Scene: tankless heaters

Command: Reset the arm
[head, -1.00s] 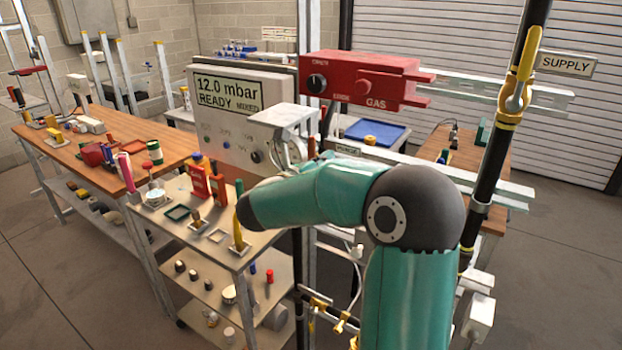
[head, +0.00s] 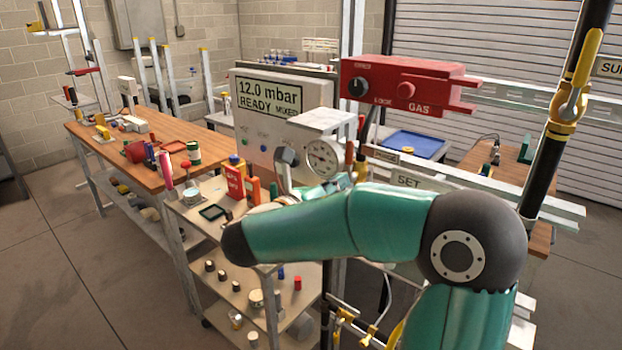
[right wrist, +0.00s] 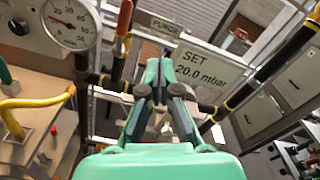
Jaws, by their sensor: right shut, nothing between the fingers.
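The right gripper (right wrist: 159,88) shows in the right wrist view. Its two fingers are together with nothing between them. It points between a round gauge (right wrist: 68,20) at the left and the SET 20.0 mbar sign (right wrist: 203,68) at the right, and I see no contact. My left gripper is in neither view.
A display box (head: 262,95) reading 12.0 mbar READY and a red gas box (head: 405,84) stand behind my arm. A black pipe with a yellow valve handle (head: 587,58) rises at the right. A laden wooden bench (head: 140,132) is at left; bare floor lies before it.

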